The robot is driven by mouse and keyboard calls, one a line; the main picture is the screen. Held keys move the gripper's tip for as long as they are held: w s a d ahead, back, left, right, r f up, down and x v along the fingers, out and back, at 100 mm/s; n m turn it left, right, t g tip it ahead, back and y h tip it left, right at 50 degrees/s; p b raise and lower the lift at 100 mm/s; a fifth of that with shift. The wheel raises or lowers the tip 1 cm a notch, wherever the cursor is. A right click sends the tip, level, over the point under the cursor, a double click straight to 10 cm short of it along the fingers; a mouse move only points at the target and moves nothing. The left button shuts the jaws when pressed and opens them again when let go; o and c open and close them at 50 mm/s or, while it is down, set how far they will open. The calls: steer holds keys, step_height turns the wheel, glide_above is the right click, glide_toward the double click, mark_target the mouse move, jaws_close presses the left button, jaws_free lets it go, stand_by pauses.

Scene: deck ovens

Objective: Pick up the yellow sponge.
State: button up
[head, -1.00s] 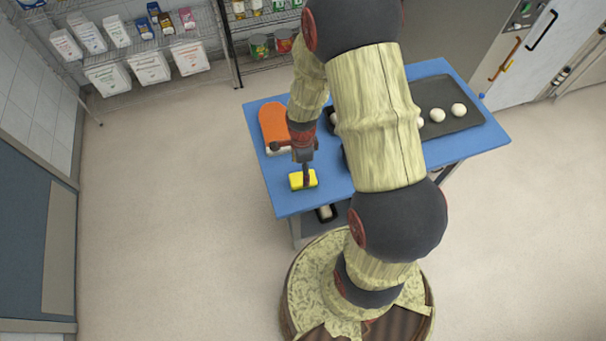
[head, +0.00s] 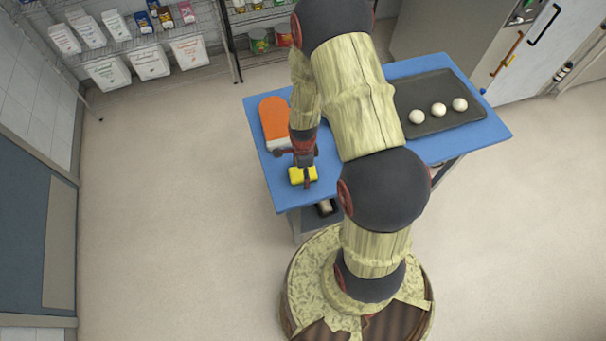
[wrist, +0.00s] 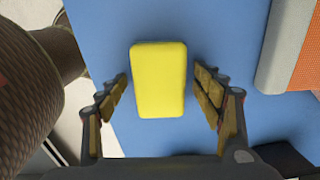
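The yellow sponge (head: 297,176) lies on the blue table near its left front corner. In the wrist view the sponge (wrist: 158,80) lies flat between the two fingers of my gripper (wrist: 160,100). There is a gap of blue table on both sides, wider on the right, so neither finger touches it. My gripper is open and empty. In the head view my gripper (head: 306,178) is right over the sponge and hides part of it.
An orange and white oven mitt (head: 274,120) lies just behind the sponge on the blue table (head: 259,143). A dark tray (head: 447,91) with white dough balls sits at the table's right. Shelves with boxes and cans stand at the back.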

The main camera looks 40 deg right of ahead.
steer(key=shift+c, duration=1.1)
steer(key=c, duration=0.7)
steer(key=shift+c, duration=0.5)
steer(key=shift+r, duration=0.15)
steer(key=shift+r, duration=0.6)
steer(key=d+r, duration=0.1)
steer(key=r, duration=0.1)
steer(key=s+d+r, duration=0.1)
steer(key=d+r, duration=0.2)
steer(key=r, duration=0.2)
steer(key=shift+s+d, duration=0.2)
steer(key=shift+s, duration=0.15)
steer(key=s+d+r, duration=0.4)
steer(key=d, duration=0.4)
steer(key=shift+d+r, duration=0.25)
